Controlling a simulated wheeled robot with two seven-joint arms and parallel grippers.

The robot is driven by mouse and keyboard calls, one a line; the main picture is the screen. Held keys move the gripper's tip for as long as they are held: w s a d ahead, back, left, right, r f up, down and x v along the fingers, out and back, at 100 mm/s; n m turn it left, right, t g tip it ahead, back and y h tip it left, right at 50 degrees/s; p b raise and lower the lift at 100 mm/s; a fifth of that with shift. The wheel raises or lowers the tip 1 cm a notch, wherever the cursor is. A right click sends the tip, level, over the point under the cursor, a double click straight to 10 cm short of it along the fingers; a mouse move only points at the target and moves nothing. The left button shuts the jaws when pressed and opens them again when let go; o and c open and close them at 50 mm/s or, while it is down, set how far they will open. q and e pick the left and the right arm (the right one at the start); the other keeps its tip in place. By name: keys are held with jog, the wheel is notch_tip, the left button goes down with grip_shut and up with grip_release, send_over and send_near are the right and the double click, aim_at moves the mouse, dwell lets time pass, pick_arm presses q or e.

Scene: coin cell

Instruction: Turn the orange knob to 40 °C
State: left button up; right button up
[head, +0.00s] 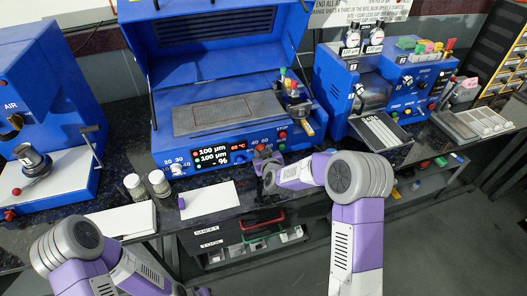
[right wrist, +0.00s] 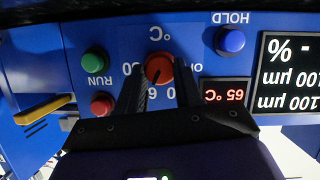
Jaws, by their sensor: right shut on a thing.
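The orange knob (right wrist: 160,68) sits on the blue front panel of the middle machine. A dark pointer line on it runs toward the lower left in the right wrist view. My right gripper (right wrist: 158,84) is shut on the knob, one finger on each side, and the fingers cover parts of the printed scale. In the head view my right gripper (head: 268,168) is at the panel's right part. A small display (right wrist: 226,92) beside the knob reads 65 °C in red, upside down in the wrist view. My left arm is low at the left; its gripper is out of view.
Close to the knob are a green RUN button (right wrist: 95,61), a red button (right wrist: 102,104) and a blue HOLD button (right wrist: 230,40). A larger black display (right wrist: 290,75) shows µm values. Jars (head: 158,183) and a white plate (head: 208,200) lie on the bench left of my right gripper.

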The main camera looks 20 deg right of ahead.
jog(key=n+h+p, duration=0.1)
jog(key=n, duration=0.1)
jog(key=n+h+p, duration=0.1)
jog(key=n, duration=0.1)
jog(key=shift+a+h, duration=0.3)
jog(key=shift+h, duration=0.1)
jog(key=shift+f+n+t+h, duration=0.15)
jog(key=shift+n+t+h, duration=0.45)
jog(key=shift+n, duration=0.5)
jog(key=shift+f+n+h, duration=0.1)
jog(key=shift+n+h, duration=0.3)
jog(key=shift+n, duration=0.4)
jog(key=o, duration=1)
jog(key=shift+o, duration=0.2)
